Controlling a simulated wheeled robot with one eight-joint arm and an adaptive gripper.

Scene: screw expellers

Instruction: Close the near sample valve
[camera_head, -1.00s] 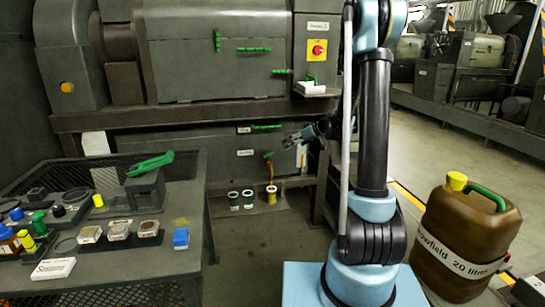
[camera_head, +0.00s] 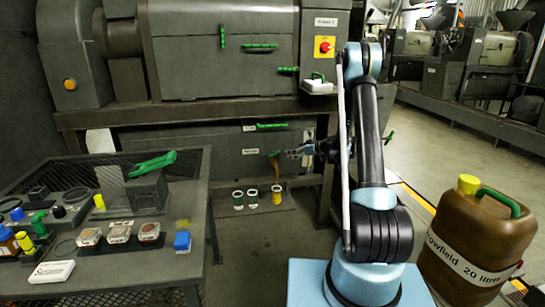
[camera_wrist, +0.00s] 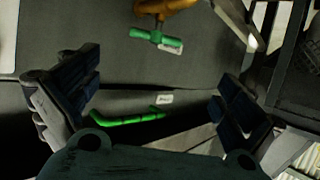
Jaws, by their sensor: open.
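The near sample valve is a brass spout (camera_head: 276,171) with a green handle (camera_head: 274,154) on the lower front of the press. In the wrist view its brass body (camera_wrist: 165,6) is at the top, with the green T-shaped handle (camera_wrist: 157,39) below it. My gripper (camera_head: 292,153) is just to the right of the handle at about its height. In the wrist view my gripper (camera_wrist: 160,88) is open and empty, its two dark fingers wide apart. The handle lies beyond the fingertips, apart from both.
A long green handle (camera_head: 271,126) is on the panel above the valve. A cluttered bench (camera_head: 168,268) is at left. A brown jerrycan (camera_head: 468,235) stands at right. The middle floor is clear.

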